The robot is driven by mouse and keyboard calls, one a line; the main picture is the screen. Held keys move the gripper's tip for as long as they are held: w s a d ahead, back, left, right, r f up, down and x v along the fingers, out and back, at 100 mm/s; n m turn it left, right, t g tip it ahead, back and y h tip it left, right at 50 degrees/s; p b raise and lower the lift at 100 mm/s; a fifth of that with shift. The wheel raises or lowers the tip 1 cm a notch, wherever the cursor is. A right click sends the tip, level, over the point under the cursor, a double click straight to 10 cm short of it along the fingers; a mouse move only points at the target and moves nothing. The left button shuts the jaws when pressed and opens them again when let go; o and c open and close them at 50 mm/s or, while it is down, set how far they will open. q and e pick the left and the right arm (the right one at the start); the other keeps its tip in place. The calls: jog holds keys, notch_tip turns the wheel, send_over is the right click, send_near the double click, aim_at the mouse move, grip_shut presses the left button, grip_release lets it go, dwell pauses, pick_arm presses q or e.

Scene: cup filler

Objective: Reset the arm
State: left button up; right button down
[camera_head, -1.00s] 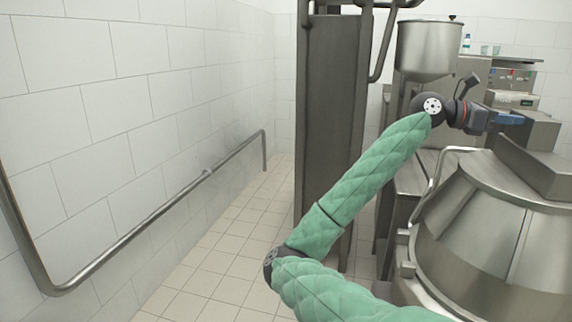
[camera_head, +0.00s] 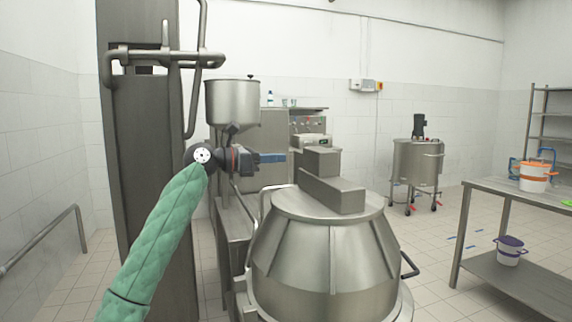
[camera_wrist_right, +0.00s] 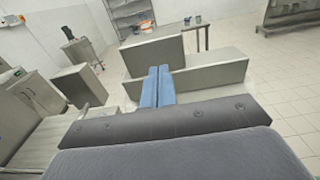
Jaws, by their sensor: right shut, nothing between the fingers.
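My right arm, in a green quilted sleeve (camera_head: 160,240), rises from the bottom left of the head view. Its right gripper (camera_head: 272,157) points to the right, above and behind the large steel kettle's lid. In the right wrist view, the blue fingers of the gripper (camera_wrist_right: 158,72) lie together with nothing between them. The steel kettle (camera_head: 325,255) stands upright in front, with grey blocks (camera_head: 332,190) on top. Grey blocks also show beyond the fingers in the wrist view (camera_wrist_right: 210,78). My left gripper is not in view.
A steel hopper (camera_head: 232,102) and a tall dark column (camera_head: 140,150) stand close to the arm. A wheeled tank (camera_head: 417,160) stands at the back. A table (camera_head: 490,186) at right holds a white and orange bucket (camera_head: 533,177). Tiled floor (camera_head: 435,240) lies open between.

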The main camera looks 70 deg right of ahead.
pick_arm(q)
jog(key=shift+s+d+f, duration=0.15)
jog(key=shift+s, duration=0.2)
pick_arm(e)
jog(key=shift+v, duration=2.95)
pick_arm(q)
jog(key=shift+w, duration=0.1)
